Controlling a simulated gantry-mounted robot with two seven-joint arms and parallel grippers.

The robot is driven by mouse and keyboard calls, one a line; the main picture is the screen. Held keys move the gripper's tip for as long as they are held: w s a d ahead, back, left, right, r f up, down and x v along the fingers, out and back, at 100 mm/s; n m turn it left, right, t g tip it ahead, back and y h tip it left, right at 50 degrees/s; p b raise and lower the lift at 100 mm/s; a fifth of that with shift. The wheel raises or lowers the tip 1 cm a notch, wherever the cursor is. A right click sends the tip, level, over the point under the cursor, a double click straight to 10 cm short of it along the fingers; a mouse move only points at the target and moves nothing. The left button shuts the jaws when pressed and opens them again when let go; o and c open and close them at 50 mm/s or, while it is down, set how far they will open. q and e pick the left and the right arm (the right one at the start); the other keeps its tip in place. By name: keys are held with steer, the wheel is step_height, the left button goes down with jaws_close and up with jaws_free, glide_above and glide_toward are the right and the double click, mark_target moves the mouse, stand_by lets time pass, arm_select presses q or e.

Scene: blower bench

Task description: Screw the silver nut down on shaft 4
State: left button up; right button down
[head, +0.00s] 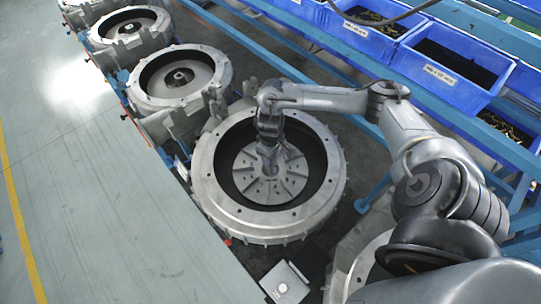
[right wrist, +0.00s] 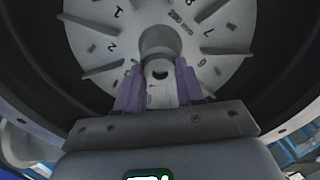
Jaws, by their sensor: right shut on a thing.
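My right gripper (head: 269,160) reaches down into the nearest fully visible round housing (head: 204,178), over the middle of its finned disc (head: 252,182). In the right wrist view its two purple fingers (right wrist: 160,88) stand on either side of a small grey piece with a dark opening (right wrist: 160,72), at the disc's central hub (right wrist: 161,42). The gripper is shut on this piece, which looks like the silver nut. The fingers and hub hide most of it and the shaft, so I cannot tell how the nut sits on it. My left gripper is not in view.
Two more round housings (head: 158,100) (head: 100,36) stand in a row toward the upper left. Blue bins (head: 460,60) on a blue frame line the upper right. A small pale box (head: 284,284) lies below the housing. Clear floor (head: 75,190) spreads at left.

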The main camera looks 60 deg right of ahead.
steer(key=m, duration=0.4)
steer(key=shift+m, duration=0.4)
steer(key=m, duration=0.4)
steer(key=shift+m, duration=0.4)
steer(key=c, duration=1)
jaws_free()
